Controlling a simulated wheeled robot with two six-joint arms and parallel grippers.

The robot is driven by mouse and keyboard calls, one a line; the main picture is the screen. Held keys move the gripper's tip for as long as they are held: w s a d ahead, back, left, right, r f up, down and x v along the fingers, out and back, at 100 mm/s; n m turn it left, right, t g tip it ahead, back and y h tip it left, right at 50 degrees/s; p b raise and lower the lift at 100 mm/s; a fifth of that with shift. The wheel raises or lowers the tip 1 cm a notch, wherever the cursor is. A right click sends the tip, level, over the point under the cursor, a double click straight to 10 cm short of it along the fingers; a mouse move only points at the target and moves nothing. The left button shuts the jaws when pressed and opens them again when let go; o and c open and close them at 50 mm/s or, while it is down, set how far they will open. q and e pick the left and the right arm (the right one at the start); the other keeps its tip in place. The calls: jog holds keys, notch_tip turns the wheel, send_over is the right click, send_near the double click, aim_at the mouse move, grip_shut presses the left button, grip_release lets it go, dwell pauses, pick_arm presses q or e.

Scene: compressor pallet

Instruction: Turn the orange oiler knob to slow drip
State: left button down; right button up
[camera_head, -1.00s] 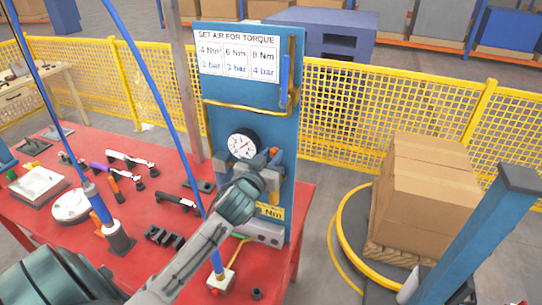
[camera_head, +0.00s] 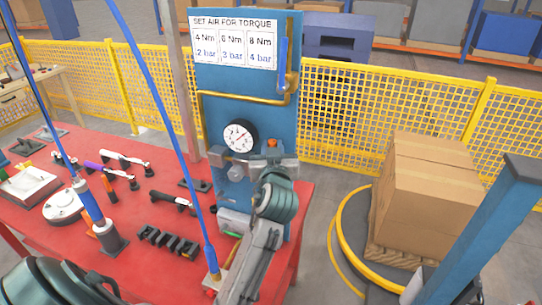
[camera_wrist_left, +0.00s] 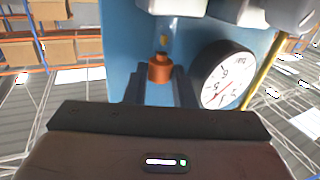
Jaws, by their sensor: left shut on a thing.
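The small orange oiler knob (camera_head: 272,143) shows at the front of the blue panel (camera_head: 222,95), right of the round pressure gauge (camera_head: 240,136). My left gripper (camera_head: 274,157) is at the knob, with its arm coming up from below. In the left wrist view the orange knob (camera_wrist_left: 160,68) sits between the dark fingers of the left gripper (camera_wrist_left: 160,84), which is shut on it. The gauge (camera_wrist_left: 226,76) is just right of the fingers there. The knob's lower part is hidden by the gripper in the head view.
The red table (camera_head: 150,270) holds tools and a black slotted block (camera_head: 168,241). A blue hose (camera_head: 160,90) hangs left of the panel. Cardboard boxes (camera_head: 425,195) stand on a pallet at the right. A yellow mesh fence (camera_head: 350,115) runs behind.

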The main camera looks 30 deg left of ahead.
pick_arm(q)
jog(key=shift+w+n+g+y+b, duration=0.1)
jog(key=shift+n+g+y+b, duration=0.3)
jog(key=shift+n+y+b, duration=0.1)
jog(key=c, duration=1.5)
grip_release()
jog(key=shift+d, duration=0.1)
jog(key=shift+f, duration=0.1)
